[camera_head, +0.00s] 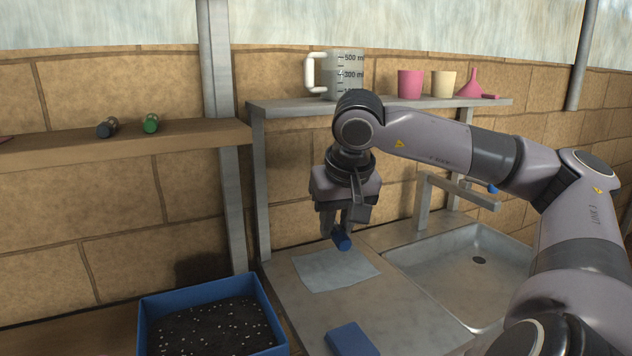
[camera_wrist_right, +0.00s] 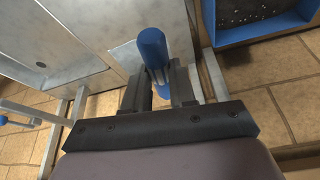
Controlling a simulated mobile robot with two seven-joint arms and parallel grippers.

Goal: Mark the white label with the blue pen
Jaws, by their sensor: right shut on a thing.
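A thick blue cylinder, taken as the blue pen (camera_head: 342,239), is held in my right gripper (camera_head: 341,222). It hangs tilted above the far right edge of a pale flat sheet (camera_head: 330,270) on the grey counter. In the wrist view the blue pen (camera_wrist_right: 153,48) stands out between the two fingers of my right gripper (camera_wrist_right: 160,84), which are shut on it. The pale sheet (camera_wrist_right: 127,56) lies behind it there. I cannot tell whether this sheet is the white label; no other label shows. Contact between pen and sheet cannot be told. My left gripper is not in view.
A blue tray of dark soil (camera_head: 146,318) stands at the front left. A blue block (camera_head: 350,341) lies on the counter's front. A sink (camera_head: 465,280) with a tap is on the right. A shelf (camera_head: 290,105) holds a measuring jug (camera_head: 345,76), cups and a pink funnel.

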